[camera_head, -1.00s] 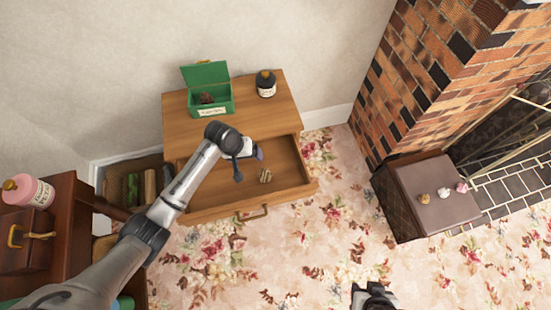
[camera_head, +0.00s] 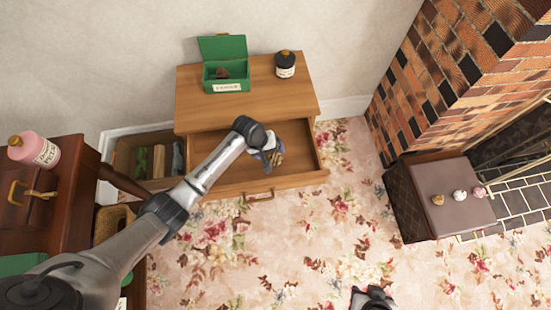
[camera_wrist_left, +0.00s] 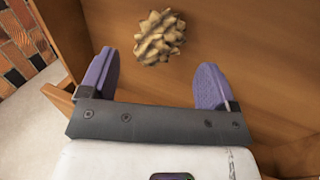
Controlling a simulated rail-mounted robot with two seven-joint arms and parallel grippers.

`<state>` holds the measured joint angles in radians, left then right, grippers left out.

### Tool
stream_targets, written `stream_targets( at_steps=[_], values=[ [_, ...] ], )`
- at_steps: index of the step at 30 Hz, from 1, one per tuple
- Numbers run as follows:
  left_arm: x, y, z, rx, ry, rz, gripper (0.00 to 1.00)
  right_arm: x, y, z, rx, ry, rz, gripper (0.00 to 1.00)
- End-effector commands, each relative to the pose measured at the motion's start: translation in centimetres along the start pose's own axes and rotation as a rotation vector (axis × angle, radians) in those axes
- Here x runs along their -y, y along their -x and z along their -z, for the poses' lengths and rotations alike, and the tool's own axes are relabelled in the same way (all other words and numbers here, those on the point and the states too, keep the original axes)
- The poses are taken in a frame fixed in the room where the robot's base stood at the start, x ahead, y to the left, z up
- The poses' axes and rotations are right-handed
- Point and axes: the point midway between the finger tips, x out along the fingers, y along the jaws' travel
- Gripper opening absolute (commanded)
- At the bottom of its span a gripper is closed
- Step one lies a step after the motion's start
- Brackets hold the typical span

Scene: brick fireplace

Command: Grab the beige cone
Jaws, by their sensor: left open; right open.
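The beige cone (camera_wrist_left: 160,38), a spiky pinecone-like piece, lies on the floor of the open wooden drawer. In the wrist view it sits just beyond and between the two purple fingertips of my left gripper (camera_wrist_left: 155,75), which is open and empty. In the head view the cone (camera_head: 277,159) shows just past my left gripper (camera_head: 268,155), partly hidden by it. My right gripper (camera_head: 372,296) is low at the bottom edge of the head view, above the carpet, away from the drawer.
The drawer belongs to a wooden cabinet (camera_head: 245,100), with an open green box (camera_head: 225,85) and a dark bottle (camera_head: 286,65) on top. A brown chest (camera_head: 450,220) with three small objects stands at right. A pink bottle (camera_head: 48,152) is at left.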

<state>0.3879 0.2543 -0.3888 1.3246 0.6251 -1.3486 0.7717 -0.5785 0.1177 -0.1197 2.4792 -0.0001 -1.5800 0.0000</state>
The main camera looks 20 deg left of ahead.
Motion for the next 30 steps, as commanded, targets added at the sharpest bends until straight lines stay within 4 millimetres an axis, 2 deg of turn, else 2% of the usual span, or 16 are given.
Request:
stream_targets(
  at_steps=[5, 16, 24, 30],
  values=[
    [0.1, -0.8, -0.1, 0.000, -0.001, 0.000, 0.83, 0.1, -0.6, -0.2, 0.000, -0.003, 0.003, 0.43],
    [0.2, -5.1, -0.1, 0.000, 0.000, 0.000, 0.83, 0.2, -3.6, -1.2, 0.002, -0.002, 0.002, 0.43],
    [0.1, -5.2, -0.1, -0.001, -0.001, 0.000, 0.83, 0.0, -3.5, -1.3, 0.003, 0.007, -0.004, 0.43],
    [0.1, -5.2, -0.1, -0.001, 0.000, 0.000, 0.65, -0.1, -3.5, -1.3, 0.003, 0.008, -0.005, 0.43]
  ],
)
